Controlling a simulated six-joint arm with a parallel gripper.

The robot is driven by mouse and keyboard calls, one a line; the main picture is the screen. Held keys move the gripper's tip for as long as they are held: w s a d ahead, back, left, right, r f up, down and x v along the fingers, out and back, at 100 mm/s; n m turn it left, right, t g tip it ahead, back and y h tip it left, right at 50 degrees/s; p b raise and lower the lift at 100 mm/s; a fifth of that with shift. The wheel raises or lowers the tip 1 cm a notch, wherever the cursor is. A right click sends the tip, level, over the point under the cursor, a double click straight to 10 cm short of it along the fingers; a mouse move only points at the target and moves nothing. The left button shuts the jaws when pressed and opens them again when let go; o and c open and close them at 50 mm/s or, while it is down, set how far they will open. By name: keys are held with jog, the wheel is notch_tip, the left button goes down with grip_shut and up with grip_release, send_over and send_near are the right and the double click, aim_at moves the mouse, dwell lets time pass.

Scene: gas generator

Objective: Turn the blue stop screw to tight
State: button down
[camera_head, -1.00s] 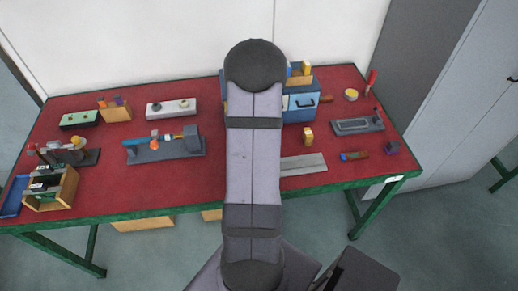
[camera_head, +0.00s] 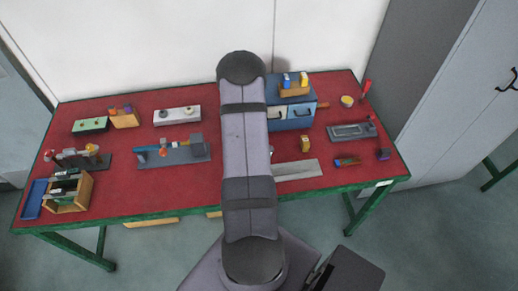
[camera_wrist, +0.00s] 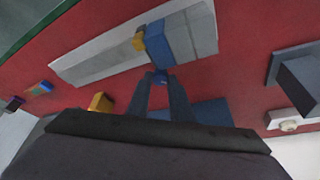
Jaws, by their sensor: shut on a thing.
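In the wrist view, a long pale grey plate (camera_wrist: 105,62) lies on the red table. A blue block (camera_wrist: 158,44) with a small yellow piece (camera_wrist: 139,41) sits across it. The small blue stop screw (camera_wrist: 158,76) shows at the block's near side. My gripper (camera_wrist: 160,80) has its two dark fingers reaching to the screw, with the tips closed at its sides. In the head view, part of the grey plate (camera_head: 297,170) shows right of my arm; my gripper, the blue block and the screw are hidden behind the arm. The screw's tightness cannot be told.
A yellow block (camera_head: 305,143) stands close to the plate and also shows in the wrist view (camera_wrist: 101,102). A blue cabinet (camera_head: 290,117) stands behind. A grey fixture (camera_head: 175,155) lies to the left.

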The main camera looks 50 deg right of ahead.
jog(key=m+p, duration=0.2)
jog(key=p, duration=0.1)
jog(key=shift+w+r+g, duration=0.1)
jog(key=shift+r+g, duration=0.1)
jog(key=shift+g, duration=0.2)
jog(key=shift+w+f+m+g+p, duration=0.15)
jog(key=shift+m+g+p, duration=0.3)
jog(key=shift+m, duration=0.75)
jog(key=c, duration=1.6)
grip_release()
jog(key=shift+o, duration=0.2)
jog(key=shift+v, duration=3.65)
